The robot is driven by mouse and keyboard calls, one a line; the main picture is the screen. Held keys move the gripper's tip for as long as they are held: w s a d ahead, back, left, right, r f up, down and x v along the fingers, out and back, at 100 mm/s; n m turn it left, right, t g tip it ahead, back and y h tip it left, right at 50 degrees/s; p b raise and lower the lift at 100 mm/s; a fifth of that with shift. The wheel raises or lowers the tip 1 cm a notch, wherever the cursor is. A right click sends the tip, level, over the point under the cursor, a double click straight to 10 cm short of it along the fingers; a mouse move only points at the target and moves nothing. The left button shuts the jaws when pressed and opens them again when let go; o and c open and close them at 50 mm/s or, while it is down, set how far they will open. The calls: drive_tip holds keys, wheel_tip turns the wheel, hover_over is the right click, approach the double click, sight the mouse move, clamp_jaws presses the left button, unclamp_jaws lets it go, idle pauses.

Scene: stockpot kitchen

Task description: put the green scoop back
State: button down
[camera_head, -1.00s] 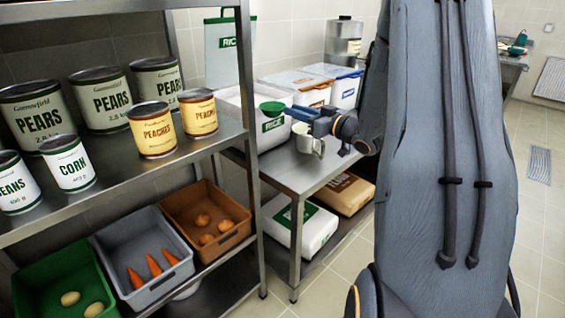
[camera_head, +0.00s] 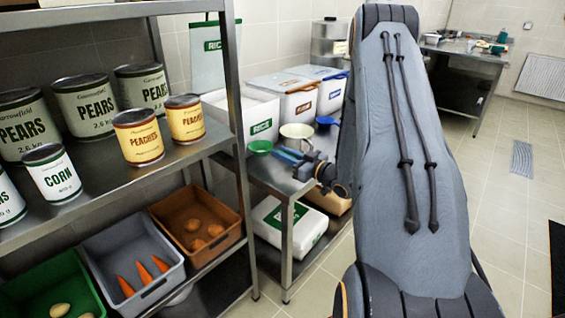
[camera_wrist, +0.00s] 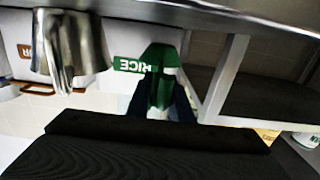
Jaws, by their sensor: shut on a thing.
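The green scoop (camera_head: 260,147) is in my gripper (camera_head: 283,155), beside the metal table's left edge and in front of the white rice bin (camera_head: 262,127). In the wrist view the scoop (camera_wrist: 163,62) points away from my gripper (camera_wrist: 163,95), whose dark fingers are shut on its handle. The rice bin's green label (camera_wrist: 133,65) shows upside down behind the scoop. The bin's top looks open in the head view; its contents are hidden.
Two lidded bins, with an orange label (camera_head: 303,107) and a blue label (camera_head: 335,94), stand farther back. The shelf rack (camera_head: 228,60) with cans and crates is at left.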

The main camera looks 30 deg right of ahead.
drive_tip(key=shift+f, duration=1.75)
drive_tip(key=shift+f, duration=0.15)
drive_tip(key=c, duration=1.6)
unclamp_jaws()
drive_tip(key=shift+r, duration=0.25)
drive_tip(key=b+v, duration=0.1)
drive_tip(key=v, duration=1.1)
